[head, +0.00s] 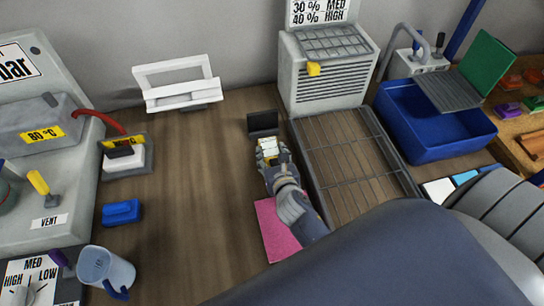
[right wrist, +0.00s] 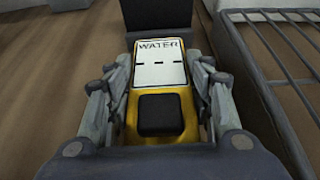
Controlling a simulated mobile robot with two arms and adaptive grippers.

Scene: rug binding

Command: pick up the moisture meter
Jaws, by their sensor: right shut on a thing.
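The moisture meter (right wrist: 160,72) is a yellow handheld body with a white face reading WATER and a black square button. In the right wrist view it lies between the two fingers of my right gripper (right wrist: 158,100), which is shut on its sides. In the head view the meter (head: 267,146) shows at the tip of my right gripper (head: 270,158), left of the wire rack. A black block (head: 262,122) is just beyond the meter's far end; I cannot tell whether they touch. My left gripper is not in view.
A wire rack (head: 350,165) lies close on the right. A pink sheet (head: 272,228) lies partly under my right arm. A grey vented box (head: 325,75) and blue bin (head: 435,125) stand behind. A blue block (head: 122,212) and mug (head: 107,268) are left. Table left of the gripper is clear.

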